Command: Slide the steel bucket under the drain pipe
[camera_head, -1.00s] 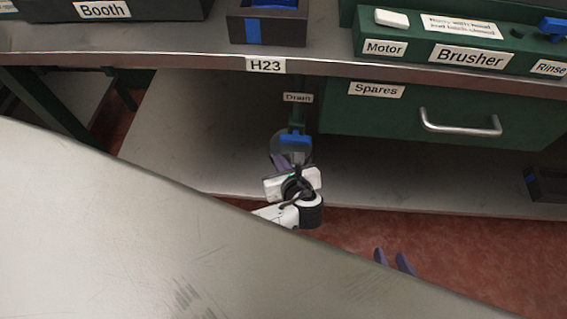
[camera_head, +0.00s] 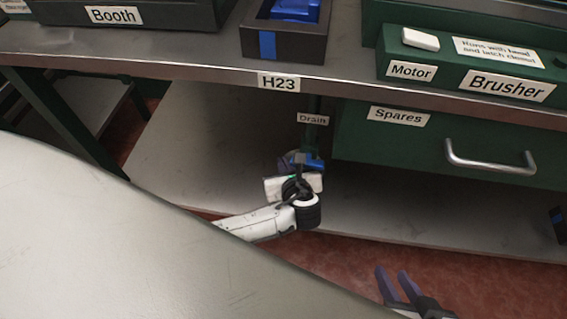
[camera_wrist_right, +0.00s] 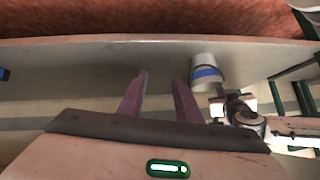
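The green drain pipe (camera_head: 314,104) comes down under the bench behind the "Drain" label (camera_head: 312,119). A pale grey bucket with a blue band (camera_wrist_right: 206,72) shows on the lower shelf in the right wrist view, beside my left gripper. In the head view my left gripper (camera_head: 289,162) is below the drain label and hides most of the bucket; a blue part (camera_head: 313,162) shows beside it. Its fingers are mostly hidden, so its grip is unclear. My right gripper (camera_head: 397,284) is open and empty at the lower right; its parted fingers show in the right wrist view (camera_wrist_right: 160,88).
The lower shelf (camera_head: 200,130) is mostly bare. A green "Spares" drawer with a metal handle (camera_head: 490,165) is right of the pipe. The bench edge (camera_head: 200,64) overhangs the shelf. A large pale surface (camera_head: 120,240) fills the lower left.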

